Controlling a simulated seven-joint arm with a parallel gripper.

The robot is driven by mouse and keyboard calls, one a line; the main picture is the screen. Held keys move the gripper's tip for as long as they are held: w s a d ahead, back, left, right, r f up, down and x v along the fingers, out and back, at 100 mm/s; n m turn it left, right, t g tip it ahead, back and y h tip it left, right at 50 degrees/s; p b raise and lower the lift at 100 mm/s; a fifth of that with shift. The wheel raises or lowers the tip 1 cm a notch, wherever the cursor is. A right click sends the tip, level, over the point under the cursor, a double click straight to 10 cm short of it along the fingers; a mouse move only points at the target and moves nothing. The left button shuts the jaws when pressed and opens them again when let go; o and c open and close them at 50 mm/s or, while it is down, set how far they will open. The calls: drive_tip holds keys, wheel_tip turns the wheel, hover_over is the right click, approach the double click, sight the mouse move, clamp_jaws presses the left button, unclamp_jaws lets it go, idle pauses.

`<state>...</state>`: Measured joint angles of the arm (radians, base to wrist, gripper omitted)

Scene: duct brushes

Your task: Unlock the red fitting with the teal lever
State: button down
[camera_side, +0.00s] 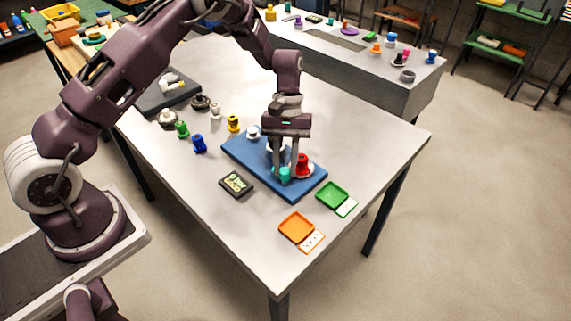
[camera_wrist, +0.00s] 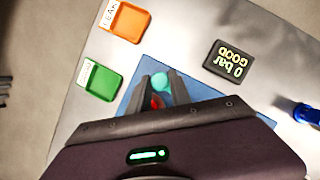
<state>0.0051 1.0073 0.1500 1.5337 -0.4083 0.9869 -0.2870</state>
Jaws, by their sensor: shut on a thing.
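The red fitting (camera_side: 303,164) stands on the blue board (camera_side: 237,147), near its right end. The teal lever (camera_side: 285,174) is just left of it and nearer the camera. My gripper (camera_side: 285,172) points down over the board, with its fingers at the teal lever. In the wrist view my gripper (camera_wrist: 160,80) has the teal lever (camera_wrist: 162,83) between its fingertips, shut on it. Part of the red fitting (camera_wrist: 157,103) shows between the fingers there. The fingers and gripper body hide the rest of the fitting.
A black display reading "0 bar GOOD" (camera_wrist: 229,60) lies beside the board. Blue (camera_side: 199,144), green (camera_side: 181,129) and yellow (camera_side: 233,124) fittings stand at the left.

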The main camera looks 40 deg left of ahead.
drive_tip(key=shift+n, duration=0.3)
idle(0.4)
drive_tip(key=c, duration=1.2)
unclamp_jaws()
drive_tip(key=v, duration=0.7)
drive_tip(key=shift+a, duration=0.1)
drive_tip(key=shift+r, duration=0.15)
